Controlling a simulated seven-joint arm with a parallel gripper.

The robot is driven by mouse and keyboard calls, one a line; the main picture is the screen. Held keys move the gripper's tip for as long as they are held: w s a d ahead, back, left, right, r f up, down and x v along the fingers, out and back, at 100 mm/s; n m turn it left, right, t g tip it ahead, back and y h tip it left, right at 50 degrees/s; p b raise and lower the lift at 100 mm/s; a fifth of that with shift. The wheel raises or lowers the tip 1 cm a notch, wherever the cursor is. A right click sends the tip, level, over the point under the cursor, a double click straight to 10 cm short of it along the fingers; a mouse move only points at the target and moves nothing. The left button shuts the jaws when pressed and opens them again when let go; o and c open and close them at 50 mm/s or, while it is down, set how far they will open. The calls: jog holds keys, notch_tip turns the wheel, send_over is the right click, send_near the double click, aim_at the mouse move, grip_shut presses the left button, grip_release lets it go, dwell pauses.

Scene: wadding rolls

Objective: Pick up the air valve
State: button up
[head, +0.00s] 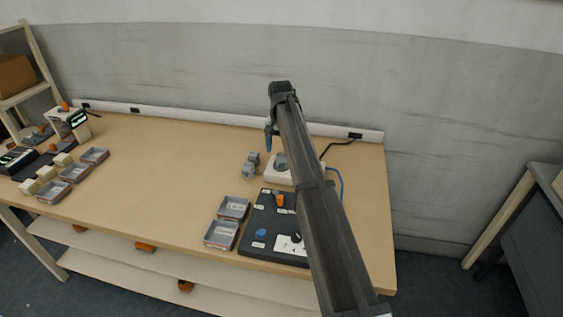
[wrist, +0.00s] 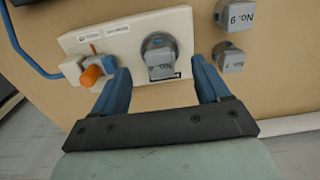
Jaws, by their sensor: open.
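The likely air valve is an orange knob on a metal fitting (wrist: 91,75), at the left end of a white plate (wrist: 125,45) with a blue hose beside it. I cannot read the plate's labels well enough to confirm this. A grey block marked "No." (wrist: 160,58) sits in a round seat on the plate's right part. My gripper (wrist: 160,74) is open, its blue fingers on either side of the grey block in view. The orange knob is just left of the left finger. In the head view my gripper (head: 268,140) hangs by the white plate (head: 271,177), partly hidden by my arm.
Two loose grey blocks (wrist: 235,15) (wrist: 231,58) lie right of the plate. The head view shows a dark panel (head: 256,222) with an orange and a blue knob, and two trays (head: 234,207) (head: 221,234). The table's (head: 160,180) middle is clear. A wall stands behind.

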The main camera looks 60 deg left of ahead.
aim_at(281, 155)
jog(key=shift+w+a+f, duration=0.1)
jog(key=shift+w+f, duration=0.05)
jog(key=shift+f, duration=1.15)
jog(key=shift+w+a+f, duration=0.1)
jog(key=shift+f, duration=1.15)
jog(key=shift+c, duration=0.2)
jog(key=c, duration=1.3)
jog(key=shift+r, duration=0.15)
